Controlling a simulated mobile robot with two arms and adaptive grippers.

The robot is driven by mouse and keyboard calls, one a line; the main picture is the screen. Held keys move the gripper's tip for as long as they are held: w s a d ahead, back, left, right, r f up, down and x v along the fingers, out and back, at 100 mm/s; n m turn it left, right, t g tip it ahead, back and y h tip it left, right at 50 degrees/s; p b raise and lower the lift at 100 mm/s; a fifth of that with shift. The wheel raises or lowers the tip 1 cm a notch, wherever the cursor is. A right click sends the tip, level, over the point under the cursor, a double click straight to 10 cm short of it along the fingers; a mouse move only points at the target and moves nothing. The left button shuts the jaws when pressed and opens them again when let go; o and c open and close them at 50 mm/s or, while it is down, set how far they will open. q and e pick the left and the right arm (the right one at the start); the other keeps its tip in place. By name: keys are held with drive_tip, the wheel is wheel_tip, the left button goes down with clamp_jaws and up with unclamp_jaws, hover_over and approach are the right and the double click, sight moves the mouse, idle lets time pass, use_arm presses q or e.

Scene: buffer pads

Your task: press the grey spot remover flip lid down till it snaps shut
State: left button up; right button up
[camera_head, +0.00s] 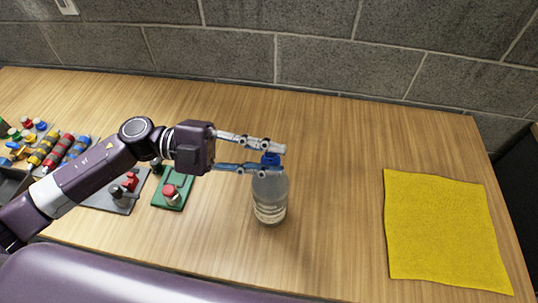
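A clear grey bottle (270,198) with a pale label stands upright on the wooden table near the middle. It has a blue cap (271,159) at its top. My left gripper (277,160) reaches in from the left at cap height, with one finger on the far or upper side of the cap and one on the near or lower side. The fingers are apart with the cap between them; whether they touch it is unclear. The fingers partly hide the cap and neck, and I cannot make out a grey flip lid or its angle. My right gripper is not in view.
A yellow cloth (445,232) lies flat at the right. A green board with a red button (169,190), a grey board with a red part (130,181) and several coloured pieces (52,145) are at the left. A block wall (320,50) closes the back.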

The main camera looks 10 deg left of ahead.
use_arm(q)
drive_tip(key=a, duration=1.2)
drive_tip(key=shift+o, duration=0.4)
drive_tip(key=shift+w, duration=0.1)
